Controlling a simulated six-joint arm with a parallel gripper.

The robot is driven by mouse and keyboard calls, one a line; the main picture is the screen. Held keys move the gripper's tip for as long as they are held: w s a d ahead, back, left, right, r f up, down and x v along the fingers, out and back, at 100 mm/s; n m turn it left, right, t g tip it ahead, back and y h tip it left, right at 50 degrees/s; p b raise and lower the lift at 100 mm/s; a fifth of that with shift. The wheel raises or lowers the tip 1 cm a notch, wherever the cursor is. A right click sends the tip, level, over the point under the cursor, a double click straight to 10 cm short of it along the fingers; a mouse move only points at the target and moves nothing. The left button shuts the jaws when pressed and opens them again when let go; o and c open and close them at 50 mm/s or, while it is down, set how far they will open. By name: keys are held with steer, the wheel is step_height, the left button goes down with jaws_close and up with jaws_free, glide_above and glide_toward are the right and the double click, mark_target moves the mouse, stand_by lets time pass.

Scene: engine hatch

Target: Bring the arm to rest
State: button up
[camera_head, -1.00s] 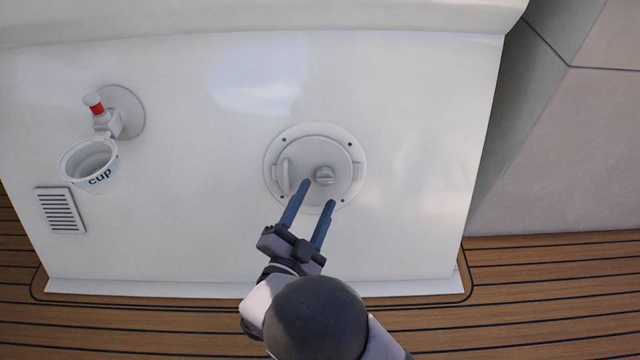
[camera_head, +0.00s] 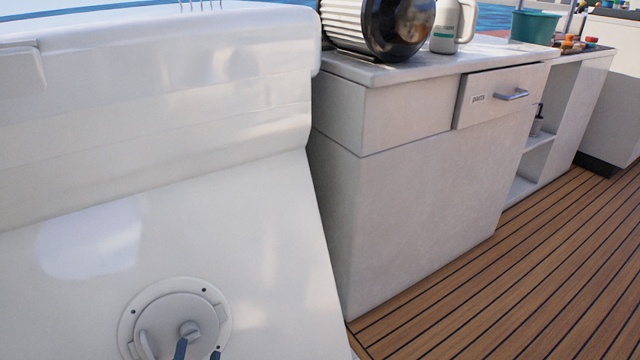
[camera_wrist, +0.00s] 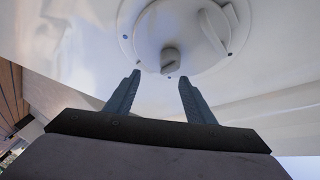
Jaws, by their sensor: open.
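My gripper (camera_wrist: 152,98) is open and empty in the wrist view, its two blue-grey fingers spread apart. Just beyond the fingertips is the round white hatch (camera_wrist: 205,50) with a small knob (camera_wrist: 169,60) and a raised handle. In the head view only the tips of my gripper (camera_head: 198,352) show at the bottom edge, in front of the hatch (camera_head: 210,305). The hatch lies flat in its ring on the white panel, with its knob (camera_head: 189,330) just above a fingertip. I cannot tell whether the fingers touch the hatch. The rest of my arm is out of the head view.
A grey cabinet (camera_head: 420,210) with a drawer (camera_head: 500,95) stands to the right. On its top are a dark round-ended appliance (camera_head: 395,28) and a white jug (camera_head: 450,25). A teal bucket (camera_head: 534,27) stands farther back. The wooden deck (camera_head: 530,270) at right is clear.

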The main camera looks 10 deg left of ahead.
steer(key=w+d+r+g+p, duration=0.2)
steer(key=w+r+p, duration=0.1)
steer(key=w, duration=0.3)
steer(key=w+d+r+g+p, duration=0.2)
steer(key=w+r+p, duration=0.1)
steer(key=w, duration=0.3)
steer(key=w+d+r+n+g+h+p, duration=0.1)
steer(key=w+d+r+n+g+p, duration=0.2)
steer(key=d, duration=0.4)
steer(key=w+d+r+g+h+p, duration=0.1)
steer(key=w+d+r+g+p, duration=0.1)
steer(key=d+r+p, duration=0.3)
steer(key=s+d+r+n+g+h+p, duration=0.1)
steer(key=s+d+r+g+p, duration=0.2)
steer(key=s+d, duration=0.5)
steer(key=s+d+r+g+h+p, duration=0.2)
steer(key=s+d+p, duration=0.2)
steer(key=d, duration=0.9)
steer(key=s+d+r+n+g+h+p, duration=0.1)
steer(key=s+d+r+g+p, duration=0.25)
steer(key=d, duration=0.65)
step_height(320, 180, up, 36)
steer(key=s+t+p, duration=0.1)
steer(key=s+p, duration=0.1)
steer(key=p, duration=3.5)
step_height(320, 180, down, 62)
steer(key=b, duration=6.2)
steer(key=shift+w+a, duration=0.15)
steer(key=shift+w, duration=0.05)
steer(key=shift+r, duration=0.1)
